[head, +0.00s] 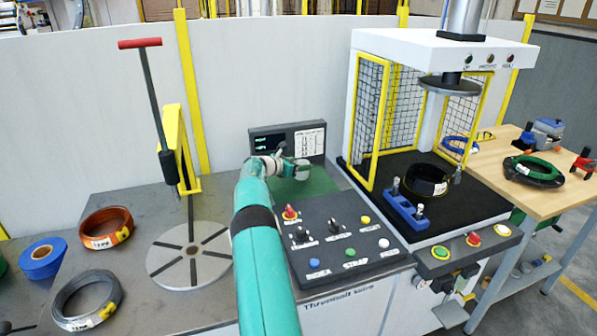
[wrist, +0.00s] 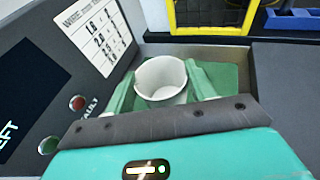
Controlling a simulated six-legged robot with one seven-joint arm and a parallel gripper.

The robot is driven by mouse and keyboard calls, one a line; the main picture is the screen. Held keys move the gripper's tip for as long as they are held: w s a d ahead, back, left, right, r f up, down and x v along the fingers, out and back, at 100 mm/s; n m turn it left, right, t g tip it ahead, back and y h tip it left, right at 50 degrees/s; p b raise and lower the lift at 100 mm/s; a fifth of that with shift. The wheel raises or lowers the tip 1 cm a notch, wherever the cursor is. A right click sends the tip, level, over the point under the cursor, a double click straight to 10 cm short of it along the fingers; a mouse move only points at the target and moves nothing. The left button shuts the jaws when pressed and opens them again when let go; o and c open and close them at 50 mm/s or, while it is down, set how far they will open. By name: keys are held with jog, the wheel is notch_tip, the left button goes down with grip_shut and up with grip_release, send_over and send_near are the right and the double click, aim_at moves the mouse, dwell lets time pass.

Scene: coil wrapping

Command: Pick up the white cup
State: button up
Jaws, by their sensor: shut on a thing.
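The white cup (wrist: 161,80) shows in the wrist view between the two green fingers of my gripper (wrist: 160,90), with its open rim facing the camera. The fingers are shut on it from both sides. Its lower part is hidden by my gripper. In the head view my gripper (head: 292,166) is over the green mat (head: 318,183) in front of the display panel. The cup is hard to make out there. I cannot tell whether it touches the mat.
The display panel (head: 288,139) stands close behind my gripper. The button console (head: 340,235) lies in front of it. A press with yellow mesh guards (head: 370,110) stands to the right. Coils (head: 105,228) and a round slotted plate (head: 190,268) lie to the left.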

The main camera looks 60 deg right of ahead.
jog(key=s+a+r, duration=0.8)
jog(key=s+r, duration=0.1)
jog(key=s, duration=0.1)
jog(key=shift+s+a+r, duration=0.25)
jog(key=shift+s+a, duration=0.1)
jog(key=shift+s, duration=0.05)
